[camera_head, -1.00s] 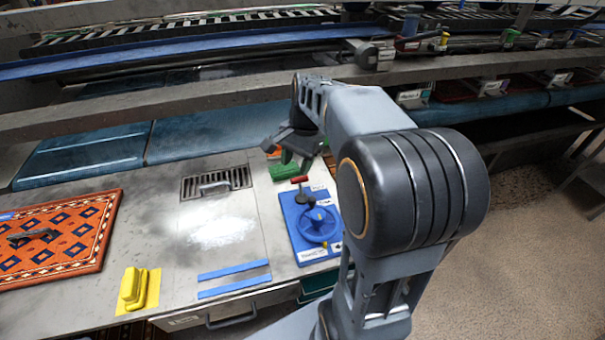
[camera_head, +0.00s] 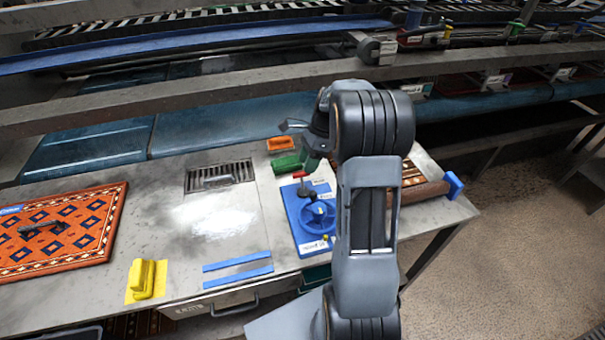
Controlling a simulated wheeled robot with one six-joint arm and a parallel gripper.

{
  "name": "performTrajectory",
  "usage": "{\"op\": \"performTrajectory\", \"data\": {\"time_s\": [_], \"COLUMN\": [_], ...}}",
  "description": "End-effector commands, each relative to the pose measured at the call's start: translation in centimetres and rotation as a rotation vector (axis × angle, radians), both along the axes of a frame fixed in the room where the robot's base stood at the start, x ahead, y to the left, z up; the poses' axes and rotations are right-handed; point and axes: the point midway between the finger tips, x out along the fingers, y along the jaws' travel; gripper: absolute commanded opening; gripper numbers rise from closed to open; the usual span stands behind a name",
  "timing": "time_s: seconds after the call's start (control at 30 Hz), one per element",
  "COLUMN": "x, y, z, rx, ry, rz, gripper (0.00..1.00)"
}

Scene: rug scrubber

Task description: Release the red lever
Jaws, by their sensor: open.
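The red lever (camera_head: 299,175) stands at the back of a blue control panel (camera_head: 297,237) on the grey worktop. Its dark stalk shows below the red grip. A round blue wheel (camera_head: 318,215) sits on the same panel in front of it. My gripper (camera_head: 298,143) is open and empty, its fingers pointing left, above and behind the red lever in the picture. One finger lies close above the lever's grip; I cannot tell whether they touch.
A green block (camera_head: 286,163) and an orange tray (camera_head: 281,144) lie behind the panel. A metal grate (camera_head: 221,175), a yellow handled tool (camera_head: 147,279) and an orange patterned rug (camera_head: 62,233) are to the left.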

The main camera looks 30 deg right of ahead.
Motion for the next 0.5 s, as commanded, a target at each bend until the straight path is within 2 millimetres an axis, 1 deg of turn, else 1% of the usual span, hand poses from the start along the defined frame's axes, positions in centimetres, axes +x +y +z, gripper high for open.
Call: {"op": "performTrajectory", "data": {"time_s": [0.1,0.2,0.33,0.5], "x": [-0.2,-0.3,-0.4,-0.5], "y": [0.8,1.3,1.7,1.9], "z": [-1.7,-2.7,-3.7,-4.2], "rx": [0.002,0.001,0.000,0.000], "ry": [0.002,0.002,0.000,0.000], "rz": [0.001,0.001,0.001,0.001], "gripper": [0.46,0.46,0.46,0.46]}}
